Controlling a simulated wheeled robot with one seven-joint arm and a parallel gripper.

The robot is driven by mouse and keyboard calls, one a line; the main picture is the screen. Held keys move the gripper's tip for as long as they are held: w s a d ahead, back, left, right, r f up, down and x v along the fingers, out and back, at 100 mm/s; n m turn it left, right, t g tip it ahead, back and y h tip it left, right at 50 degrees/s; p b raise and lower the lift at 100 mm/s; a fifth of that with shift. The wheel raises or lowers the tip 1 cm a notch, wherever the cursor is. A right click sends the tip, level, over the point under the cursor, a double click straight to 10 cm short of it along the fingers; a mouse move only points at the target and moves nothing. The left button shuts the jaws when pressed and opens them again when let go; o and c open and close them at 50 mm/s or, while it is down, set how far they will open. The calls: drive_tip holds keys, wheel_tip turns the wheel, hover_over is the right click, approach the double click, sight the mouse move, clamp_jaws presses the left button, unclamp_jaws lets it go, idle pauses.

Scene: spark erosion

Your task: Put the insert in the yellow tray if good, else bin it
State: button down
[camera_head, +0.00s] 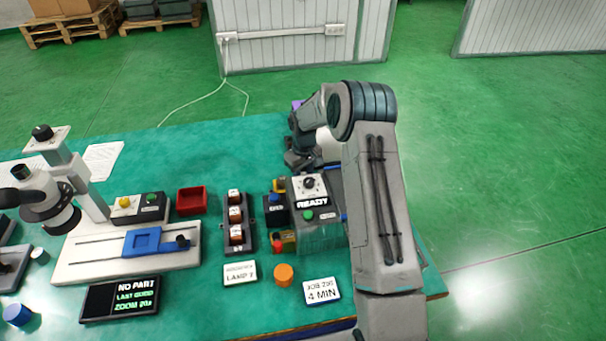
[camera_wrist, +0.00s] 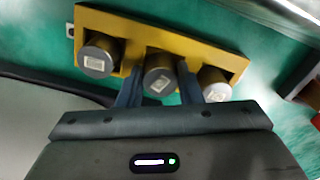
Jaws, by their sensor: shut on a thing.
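The yellow tray (camera_wrist: 205,30) spans the upper part of the wrist view and holds three metal cylinders with pale square marks on their ends. The middle insert (camera_wrist: 159,74) stands between the two fingertips of my gripper (camera_wrist: 158,86), which is shut on it at the tray. The other two cylinders stand at the left (camera_wrist: 98,55) and right (camera_wrist: 214,84). In the head view my gripper (camera_head: 301,158) is at the table's far right, behind the machine box, and its fingertips and the tray are hidden. The small red bin (camera_head: 191,201) appears empty.
A microscope (camera_head: 47,200) with a blue-seated stage (camera_head: 145,241) stands left. Its display (camera_head: 121,298) reads NO PART, LAST GOOD, ZOOM 20x. A rack (camera_head: 238,215) of three copper-coloured pieces and a box marked READY (camera_head: 313,203) stand between stage and arm.

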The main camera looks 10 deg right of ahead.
drive_tip(key=shift+f, duration=0.25)
drive_tip(key=c, duration=1)
unclamp_jaws()
drive_tip(key=shift+r, duration=0.1)
drive_tip(key=shift+r, duration=0.1)
